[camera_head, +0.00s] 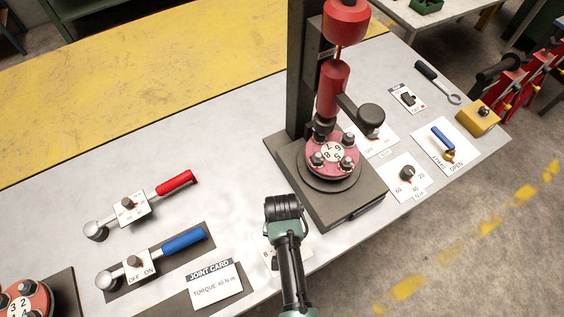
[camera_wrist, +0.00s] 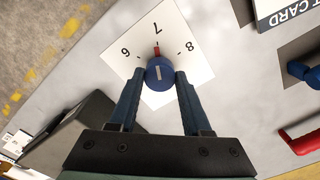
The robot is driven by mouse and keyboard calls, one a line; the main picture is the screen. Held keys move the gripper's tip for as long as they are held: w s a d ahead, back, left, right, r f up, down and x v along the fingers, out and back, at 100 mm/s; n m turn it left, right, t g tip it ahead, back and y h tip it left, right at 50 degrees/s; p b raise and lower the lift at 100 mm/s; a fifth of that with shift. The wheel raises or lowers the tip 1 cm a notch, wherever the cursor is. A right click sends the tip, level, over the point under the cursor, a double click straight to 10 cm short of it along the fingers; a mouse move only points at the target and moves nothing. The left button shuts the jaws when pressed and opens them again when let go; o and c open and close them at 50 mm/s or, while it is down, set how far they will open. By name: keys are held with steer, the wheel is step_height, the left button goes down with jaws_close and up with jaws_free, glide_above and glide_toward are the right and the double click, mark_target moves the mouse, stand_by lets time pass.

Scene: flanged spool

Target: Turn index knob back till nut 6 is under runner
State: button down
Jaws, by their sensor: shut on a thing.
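The blue index knob (camera_wrist: 160,74) sits on a white dial card (camera_wrist: 190,58) marked 6, 7 and 8 in the wrist view. Its red pointer mark (camera_wrist: 157,52) is at the 7. My gripper (camera_wrist: 161,80) is shut on the knob, one finger on each side. In the head view my gripper (camera_head: 284,207) hides the knob and most of its card. The red runner (camera_head: 333,90) stands over the back left of the round pink flange (camera_head: 333,157). The flange carries several dark nuts around a white numbered disc; which nut is under the runner's tip I cannot tell surely.
The runner's dark base (camera_head: 355,210) stands just right of my gripper. A joint card (camera_head: 213,285), a blue-handled lever (camera_head: 183,241) and a red-handled lever (camera_head: 176,183) lie to the left. A torque dial (camera_head: 406,174) and a blue-handled valve (camera_head: 442,139) are at the right.

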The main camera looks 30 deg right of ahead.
steer(key=n+p, duration=0.1)
steer(key=n, duration=0.4)
steer(key=shift+n, duration=0.4)
steer(key=n+p, duration=0.1)
steer(key=n, duration=0.4)
stand_by(0.4)
steer(key=shift+c, duration=1.8)
jaws_free()
step_height(320, 180, up, 13)
steer(key=shift+b, duration=0.4)
